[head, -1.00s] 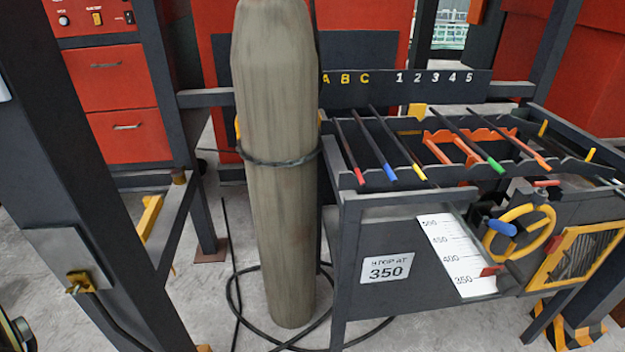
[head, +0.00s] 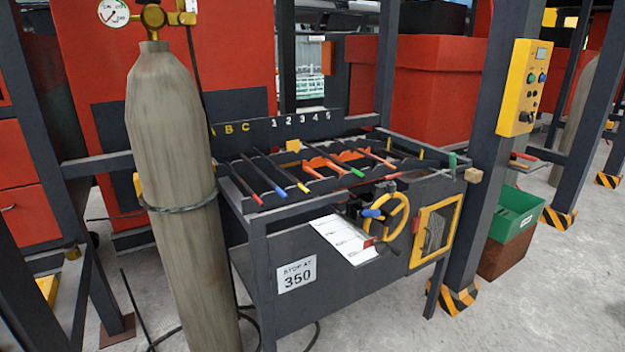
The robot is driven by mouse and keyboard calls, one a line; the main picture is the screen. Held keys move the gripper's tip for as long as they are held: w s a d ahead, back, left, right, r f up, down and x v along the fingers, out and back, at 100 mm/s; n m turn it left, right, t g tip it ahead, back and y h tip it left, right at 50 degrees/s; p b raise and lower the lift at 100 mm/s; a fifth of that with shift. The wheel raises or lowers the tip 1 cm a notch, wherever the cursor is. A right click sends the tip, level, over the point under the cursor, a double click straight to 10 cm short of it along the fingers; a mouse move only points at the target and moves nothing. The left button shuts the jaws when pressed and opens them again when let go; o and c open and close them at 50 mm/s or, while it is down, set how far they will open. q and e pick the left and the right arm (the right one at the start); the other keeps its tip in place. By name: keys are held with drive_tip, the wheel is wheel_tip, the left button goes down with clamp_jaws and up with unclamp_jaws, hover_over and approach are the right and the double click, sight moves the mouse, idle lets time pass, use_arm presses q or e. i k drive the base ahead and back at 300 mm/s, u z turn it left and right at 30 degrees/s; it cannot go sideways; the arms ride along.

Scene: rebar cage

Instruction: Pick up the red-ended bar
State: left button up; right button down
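The red-ended bar (head: 243,184) lies at the far left of the slotted rack (head: 318,184), on top of the dark workbench. Its red tip points towards the front edge. A green-ended bar (head: 345,162) and an orange-ended bar (head: 376,156) lie further right. Neither of my grippers shows in the head view.
A tall gas cylinder (head: 172,150) stands just left of the bench. A handwheel (head: 397,215) and a yellow-framed grille (head: 436,232) are on the bench front. A post (head: 490,150) with a yellow control box (head: 529,87) stands right. Open floor (head: 520,310) lies front right.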

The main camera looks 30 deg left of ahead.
sight(245, 186)
drive_tip(key=z, duration=0.55)
drive_tip(key=i, duration=2.5)
drive_tip(key=u, duration=3.2)
